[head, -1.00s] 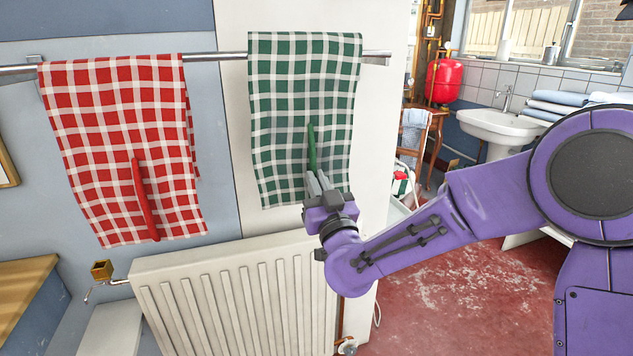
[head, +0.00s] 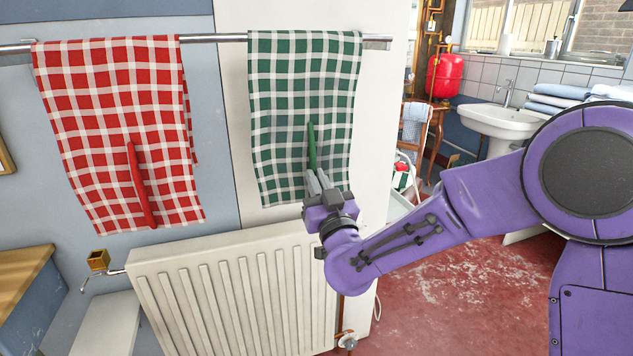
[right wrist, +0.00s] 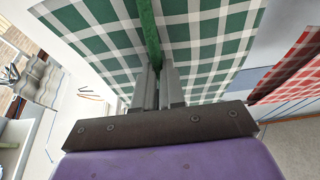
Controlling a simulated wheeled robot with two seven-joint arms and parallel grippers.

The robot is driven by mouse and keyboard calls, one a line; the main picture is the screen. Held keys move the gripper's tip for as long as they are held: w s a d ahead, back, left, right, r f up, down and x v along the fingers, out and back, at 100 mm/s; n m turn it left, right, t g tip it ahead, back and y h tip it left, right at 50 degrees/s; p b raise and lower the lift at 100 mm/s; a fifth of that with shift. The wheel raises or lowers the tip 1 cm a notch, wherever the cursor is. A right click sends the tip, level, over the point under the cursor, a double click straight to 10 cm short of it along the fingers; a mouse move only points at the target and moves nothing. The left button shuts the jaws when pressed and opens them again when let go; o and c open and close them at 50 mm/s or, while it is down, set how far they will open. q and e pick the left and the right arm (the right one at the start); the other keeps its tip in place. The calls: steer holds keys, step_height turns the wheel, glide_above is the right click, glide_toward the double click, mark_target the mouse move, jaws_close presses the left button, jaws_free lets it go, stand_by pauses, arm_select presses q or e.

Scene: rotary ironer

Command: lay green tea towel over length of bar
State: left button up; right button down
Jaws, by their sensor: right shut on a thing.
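The green checked tea towel (head: 290,85) hangs over the right part of the metal bar (head: 215,38), its front face hanging down. A dark green strip-like piece (head: 312,145) stands out from its front. My right gripper (head: 316,183) is shut on this green piece low on the towel; the right wrist view shows the piece (right wrist: 149,35) between the fingers (right wrist: 158,85). A red checked towel (head: 90,110) hangs over the bar to the left, with a similar red piece (head: 138,185) on its front. My left gripper is not in view.
A white radiator (head: 235,290) stands below the bar against the wall. A wooden worktop (head: 22,285) is at lower left. A sink (head: 500,118) and folded towels (head: 560,92) are at the back right. Red floor (head: 450,290) lies open at right.

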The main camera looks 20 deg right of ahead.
steer(key=shift+f, duration=0.15)
steer(key=c, duration=1.6)
jaws_free()
steer(key=shift+c, duration=0.2)
steer(key=o, duration=0.5)
